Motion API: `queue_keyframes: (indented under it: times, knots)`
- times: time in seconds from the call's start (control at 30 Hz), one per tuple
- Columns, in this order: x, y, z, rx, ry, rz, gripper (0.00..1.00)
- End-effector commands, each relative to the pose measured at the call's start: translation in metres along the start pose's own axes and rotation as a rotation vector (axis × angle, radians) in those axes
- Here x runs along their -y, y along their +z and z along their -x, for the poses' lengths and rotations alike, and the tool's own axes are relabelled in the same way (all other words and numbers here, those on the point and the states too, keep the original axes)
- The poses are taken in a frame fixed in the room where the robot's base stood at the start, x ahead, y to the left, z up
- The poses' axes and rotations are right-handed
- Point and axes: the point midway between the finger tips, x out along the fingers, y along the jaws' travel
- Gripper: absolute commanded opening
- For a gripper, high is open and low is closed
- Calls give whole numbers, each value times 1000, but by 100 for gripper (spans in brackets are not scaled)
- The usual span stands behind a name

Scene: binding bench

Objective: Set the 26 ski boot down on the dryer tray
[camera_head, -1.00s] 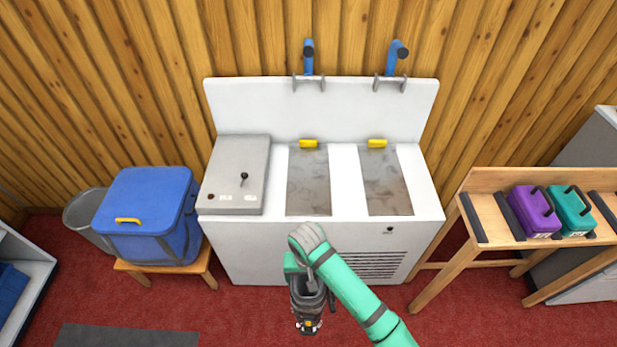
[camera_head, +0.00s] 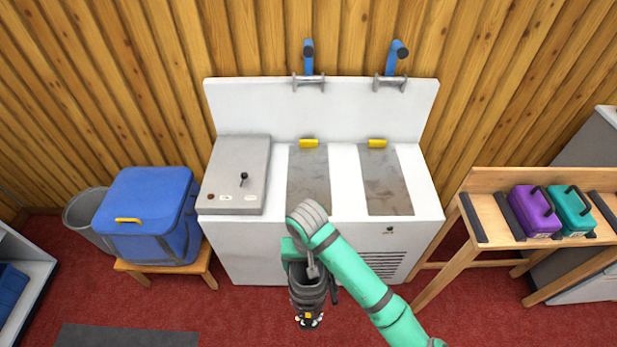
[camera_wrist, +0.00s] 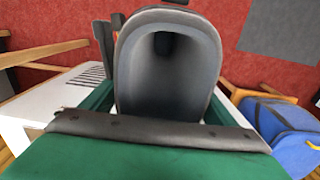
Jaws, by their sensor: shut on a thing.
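A dark grey ski boot (camera_head: 308,288) hangs from my gripper (camera_head: 302,262) in front of the white dryer, toe end down near the red floor side. In the wrist view the boot's open cuff (camera_wrist: 168,62) fills the middle, with my gripper (camera_wrist: 160,125) shut on it. The number on the boot cannot be read. The white dryer unit (camera_head: 240,236) has two grey tray panels, a left one (camera_head: 308,180) and a right one (camera_head: 386,180), each with a yellow tab at its back. The boot is apart from both and in front of them.
A grey control box (camera_head: 236,172) stands left on the dryer top. Blue-handled fittings (camera_head: 308,58) rise at its back. A blue bin (camera_head: 148,215) on a stool is at the left. A wooden rack (camera_head: 486,222) with purple and teal boxes is at the right.

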Motion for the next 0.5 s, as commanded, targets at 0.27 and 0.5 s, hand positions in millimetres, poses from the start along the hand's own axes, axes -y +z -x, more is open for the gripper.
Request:
queue_keyframes:
  times: [0.27, 0.5]
  knots:
    - [-1, -1, 25, -4, 2, 1, 18]
    - [-2, -1, 46, -5, 2, 1, 18]
